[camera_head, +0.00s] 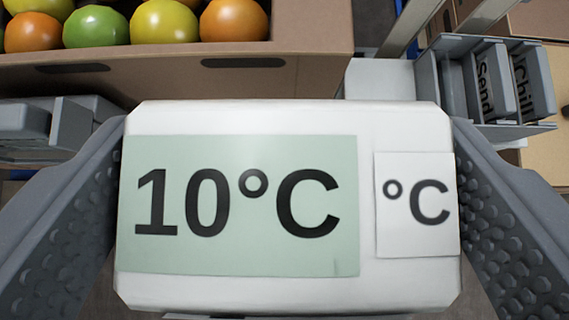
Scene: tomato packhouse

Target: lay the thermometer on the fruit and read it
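The thermometer (366,128) is a white block with a pale green display that reads 10°C and a small °C label to its right. It fills the middle of the view between the two fingers of my gripper (285,205). The textured grey finger pads stand along its left and right sides, and the gripper appears shut on it. The fruit (165,22), tomatoes in orange, green and yellow, lie in a cardboard box at the top left. The thermometer is nearer to me than the fruit and apart from it.
The cardboard box (180,78) has a brown front wall with dark hand slots. At the upper right a grey holder (428,75) carries upright plates lettered "Send" and "Chill". Another grey holder (25,130) stands at the left, partly behind the finger. A brown surface shows at the far right.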

